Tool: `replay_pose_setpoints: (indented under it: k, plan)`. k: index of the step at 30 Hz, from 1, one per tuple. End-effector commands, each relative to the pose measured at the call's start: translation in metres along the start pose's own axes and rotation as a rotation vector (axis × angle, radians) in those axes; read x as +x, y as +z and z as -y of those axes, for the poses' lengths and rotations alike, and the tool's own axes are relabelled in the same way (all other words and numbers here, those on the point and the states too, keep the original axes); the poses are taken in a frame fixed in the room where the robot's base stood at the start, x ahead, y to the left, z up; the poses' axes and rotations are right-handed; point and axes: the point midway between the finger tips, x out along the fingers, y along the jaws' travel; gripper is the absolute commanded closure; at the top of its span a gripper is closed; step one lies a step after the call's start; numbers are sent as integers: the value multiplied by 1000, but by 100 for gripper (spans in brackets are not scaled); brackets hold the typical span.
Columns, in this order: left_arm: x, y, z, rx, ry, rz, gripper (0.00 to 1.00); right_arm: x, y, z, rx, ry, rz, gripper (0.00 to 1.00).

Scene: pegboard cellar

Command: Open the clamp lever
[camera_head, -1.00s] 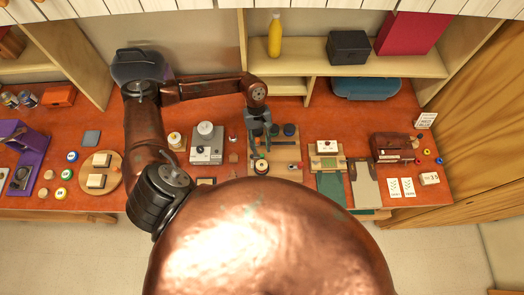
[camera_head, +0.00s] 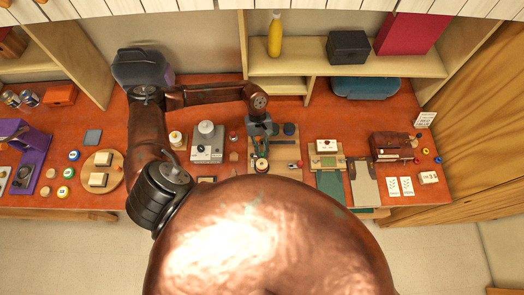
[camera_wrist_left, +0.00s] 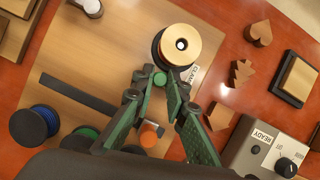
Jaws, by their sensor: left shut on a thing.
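The clamp shows in the left wrist view as a round pale-topped piece (camera_wrist_left: 181,44) on a dark base, beside a partly hidden CLAMP label. In the head view it shows (camera_head: 261,166) at the near edge of a wooden board. My left gripper (camera_wrist_left: 161,80), green and dark, reaches down over the board with its fingertips together right beside this piece. It also shows in the head view (camera_head: 261,155). It is shut on the clamp lever, which the fingers mostly hide. An orange-topped cylinder (camera_wrist_left: 149,135) shows between the finger links. My right gripper is not in view.
Spools (camera_wrist_left: 34,126) and a dark bar (camera_wrist_left: 78,94) lie on the board. A grey READY box with a knob (camera_head: 207,143) stands left of it in the head view. A shelf (camera_head: 345,67) rises behind.

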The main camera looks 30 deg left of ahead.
Motion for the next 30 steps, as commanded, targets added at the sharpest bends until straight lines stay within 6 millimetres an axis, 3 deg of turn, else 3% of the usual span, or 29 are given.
replay_pose_setpoints:
  k: [14,30]
  plan:
    - [0,-2,0,-33,13,-1,100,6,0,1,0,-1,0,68]
    - [-4,-17,0,-365,151,-2,100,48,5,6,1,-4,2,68]
